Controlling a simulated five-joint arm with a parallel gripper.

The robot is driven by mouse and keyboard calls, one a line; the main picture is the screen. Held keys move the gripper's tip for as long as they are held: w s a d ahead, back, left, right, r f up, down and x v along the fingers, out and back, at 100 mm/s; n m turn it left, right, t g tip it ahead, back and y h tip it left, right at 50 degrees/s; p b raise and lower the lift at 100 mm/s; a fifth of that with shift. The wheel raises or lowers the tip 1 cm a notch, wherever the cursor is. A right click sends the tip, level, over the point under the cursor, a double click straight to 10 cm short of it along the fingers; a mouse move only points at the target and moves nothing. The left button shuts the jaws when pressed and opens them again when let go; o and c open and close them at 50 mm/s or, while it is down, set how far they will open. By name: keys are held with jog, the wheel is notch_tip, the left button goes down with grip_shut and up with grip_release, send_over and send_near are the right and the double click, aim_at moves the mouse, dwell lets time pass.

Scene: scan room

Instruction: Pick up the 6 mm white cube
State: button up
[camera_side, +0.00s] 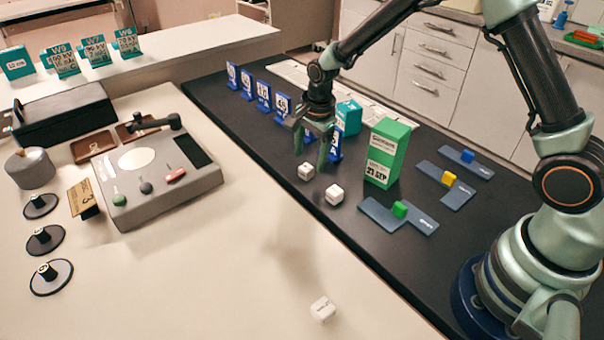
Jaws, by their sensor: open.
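Three white cubes show, and their small print is too small to read, so I cannot tell which is the 6 mm one. One white cube (306,171) and a second white cube (334,194) lie close together near the edge of the dark bench strip. A third white cube (323,309) lies apart on the pale bench top at the bottom. My gripper (312,152) points down above and slightly behind the first two cubes. Its jaws are open with nothing between them.
A green and white box (387,153) stands right of my gripper, with a teal box (348,118) behind. Blue numbered stands (264,96) line the back. Blue plates with blue (468,156), yellow (449,178) and green cubes (400,209) lie right. A grey device (160,180) stands left.

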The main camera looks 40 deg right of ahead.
aim_at(307, 167)
jog(key=f, duration=0.3)
jog(key=shift+w+f, duration=0.15)
jog(key=shift+w, duration=0.1)
grip_shut()
